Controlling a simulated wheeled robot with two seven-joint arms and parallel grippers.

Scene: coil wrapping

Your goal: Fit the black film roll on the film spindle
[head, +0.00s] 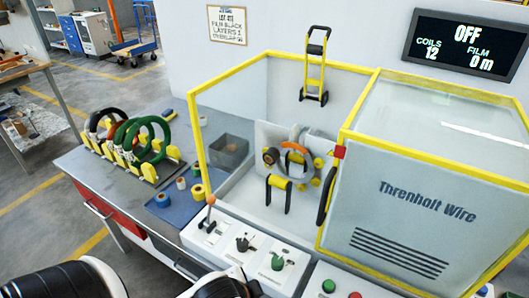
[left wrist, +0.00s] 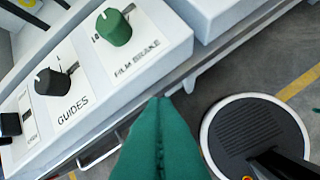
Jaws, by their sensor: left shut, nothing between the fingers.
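Several small film rolls stand on and around the blue mat (head: 178,213) in the head view. My left gripper (left wrist: 158,112) shows green fingers, shut and empty, beside the control panel in the left wrist view. My right gripper is not visible.
The panel carries the guides knob (left wrist: 50,82) and green film brake knob (left wrist: 114,27). A coil rack (head: 130,145) stands left of a grey bin (head: 229,150). The display (head: 468,48) reads OFF, film 0 m. The clear guard (head: 425,205) covers the machine's right side.

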